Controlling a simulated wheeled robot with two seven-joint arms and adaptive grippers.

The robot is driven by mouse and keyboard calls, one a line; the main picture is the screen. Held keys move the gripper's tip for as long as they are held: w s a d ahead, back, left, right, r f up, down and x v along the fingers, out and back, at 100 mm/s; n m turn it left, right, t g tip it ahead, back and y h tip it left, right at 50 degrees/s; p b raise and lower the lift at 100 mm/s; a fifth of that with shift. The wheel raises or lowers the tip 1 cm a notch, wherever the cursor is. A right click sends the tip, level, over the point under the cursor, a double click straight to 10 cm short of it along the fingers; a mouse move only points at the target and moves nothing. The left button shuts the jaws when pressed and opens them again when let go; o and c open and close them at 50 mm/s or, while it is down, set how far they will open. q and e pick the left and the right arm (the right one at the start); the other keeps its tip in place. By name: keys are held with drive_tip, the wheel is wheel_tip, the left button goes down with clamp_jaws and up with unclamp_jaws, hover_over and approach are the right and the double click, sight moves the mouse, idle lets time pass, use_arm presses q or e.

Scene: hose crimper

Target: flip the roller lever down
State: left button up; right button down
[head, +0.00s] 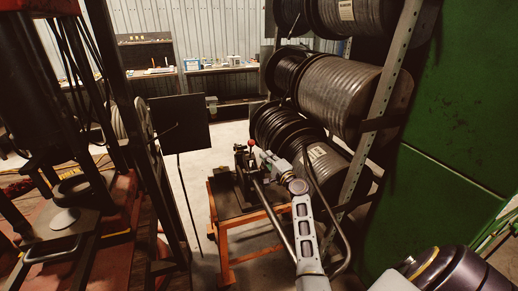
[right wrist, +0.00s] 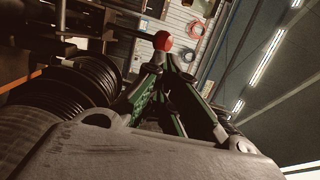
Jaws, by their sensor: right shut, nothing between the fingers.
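The roller lever ends in a red ball knob (head: 251,143), which stands up above the dark roller mechanism (head: 243,165) on an orange-framed stand (head: 226,235). My right gripper (head: 259,153) is just to the right of the knob and slightly below it. In the right wrist view the red knob (right wrist: 162,41) sits right beyond the fingertips of my right gripper (right wrist: 168,62). The fingers are shut together and hold nothing. I cannot tell whether they touch the lever. Most of the lever's shaft is hidden or too small to see. My left gripper is not in view.
Large hose reels (head: 335,90) hang on a metal rack (head: 385,100) close behind and right of the stand. A green panel (head: 455,110) stands at the right. Red and black machinery (head: 75,215) fills the left. Open floor (head: 205,150) shows between.

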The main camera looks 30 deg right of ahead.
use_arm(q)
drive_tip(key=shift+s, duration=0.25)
use_arm(e)
drive_tip(key=w, duration=0.7)
drive_tip(key=shift+d+r, duration=0.25)
drive_tip(key=shift+r, duration=0.1)
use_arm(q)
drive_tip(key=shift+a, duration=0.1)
use_arm(e)
drive_tip(key=shift+w, duration=0.1)
